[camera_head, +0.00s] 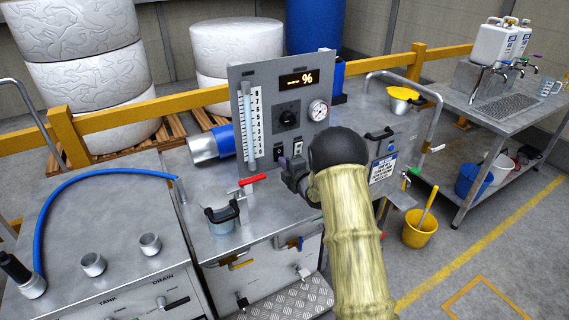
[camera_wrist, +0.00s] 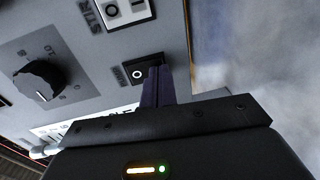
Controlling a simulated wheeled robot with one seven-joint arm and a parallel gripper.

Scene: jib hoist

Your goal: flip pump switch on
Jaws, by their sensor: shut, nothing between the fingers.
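The upright grey control panel (camera_head: 262,100) stands on the metal bench and carries two small rocker switches side by side below a black knob.
The panel also holds the black knob (camera_head: 288,118), a round gauge (camera_head: 318,110), a level tube and a percent display (camera_head: 299,79).

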